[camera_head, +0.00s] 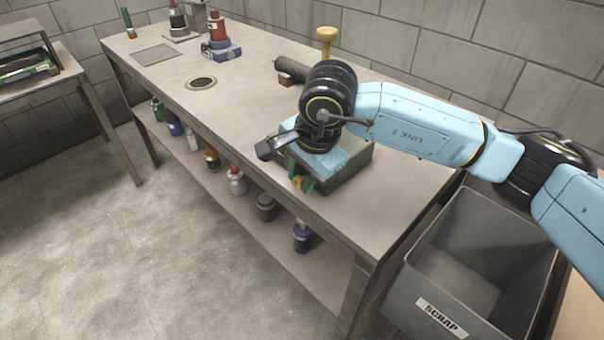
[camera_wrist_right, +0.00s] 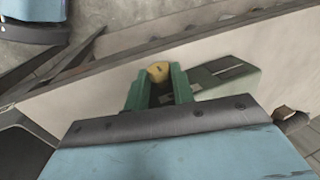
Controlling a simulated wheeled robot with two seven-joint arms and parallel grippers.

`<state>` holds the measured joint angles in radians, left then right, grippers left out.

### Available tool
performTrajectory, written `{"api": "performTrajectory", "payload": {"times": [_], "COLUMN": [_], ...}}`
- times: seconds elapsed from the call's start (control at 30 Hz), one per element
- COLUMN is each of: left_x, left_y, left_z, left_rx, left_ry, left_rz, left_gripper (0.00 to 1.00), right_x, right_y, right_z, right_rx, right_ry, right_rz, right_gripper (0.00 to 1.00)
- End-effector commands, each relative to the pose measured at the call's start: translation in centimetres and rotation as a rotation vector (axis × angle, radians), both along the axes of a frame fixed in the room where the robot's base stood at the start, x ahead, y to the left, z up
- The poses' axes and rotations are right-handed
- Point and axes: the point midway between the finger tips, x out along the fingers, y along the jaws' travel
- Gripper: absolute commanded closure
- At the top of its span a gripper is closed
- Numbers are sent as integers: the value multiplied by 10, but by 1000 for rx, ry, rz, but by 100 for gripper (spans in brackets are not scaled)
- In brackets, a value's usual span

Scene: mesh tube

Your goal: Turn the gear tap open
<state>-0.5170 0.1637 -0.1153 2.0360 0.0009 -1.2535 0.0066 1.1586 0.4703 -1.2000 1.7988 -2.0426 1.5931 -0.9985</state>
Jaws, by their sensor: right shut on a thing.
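A dark green box-like unit (camera_head: 352,172) sits at the front edge of the workbench, partly hidden under my right arm. A small yellow piece (camera_head: 297,184), which looks like the tap's handle, shows at its front side. My right gripper (camera_head: 303,182) is at this front side, pointing down, with its green fingers around the yellow piece. In the right wrist view the yellow piece (camera_wrist_right: 158,72) shows between the tips of the two green fingers (camera_wrist_right: 158,82). The gripper is shut on it. The tap's body and the gears are hidden. My left gripper is not in view.
The workbench (camera_head: 240,105) carries a yellow-topped post (camera_head: 326,42), a dark cylinder (camera_head: 291,69) and a red bottle (camera_head: 219,28) farther back. Several bottles stand on the shelf below. A grey scrap bin (camera_head: 440,310) stands at the right. The floor in front is clear.

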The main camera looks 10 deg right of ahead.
Motion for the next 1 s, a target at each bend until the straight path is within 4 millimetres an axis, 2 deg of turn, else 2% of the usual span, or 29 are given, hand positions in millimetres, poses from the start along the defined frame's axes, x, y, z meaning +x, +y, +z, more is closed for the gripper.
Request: {"api": "performTrajectory", "payload": {"times": [0.27, 0.33, 0.7, 1.0], "left_x": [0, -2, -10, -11], "left_y": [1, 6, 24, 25], "left_z": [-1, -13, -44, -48], "left_rx": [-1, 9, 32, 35], "left_ry": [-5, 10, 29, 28], "left_rz": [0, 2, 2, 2], "left_gripper": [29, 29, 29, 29], "right_x": [1, 2, 6, 9], "right_y": [1, 2, 5, 8], "right_z": [2, 2, 3, 0], "right_rx": [-26, -44, -200, -309], "right_ry": [35, 61, 274, 424], "right_rz": [1, 1, -1, -1], "right_gripper": [98, 98, 98, 98]}}
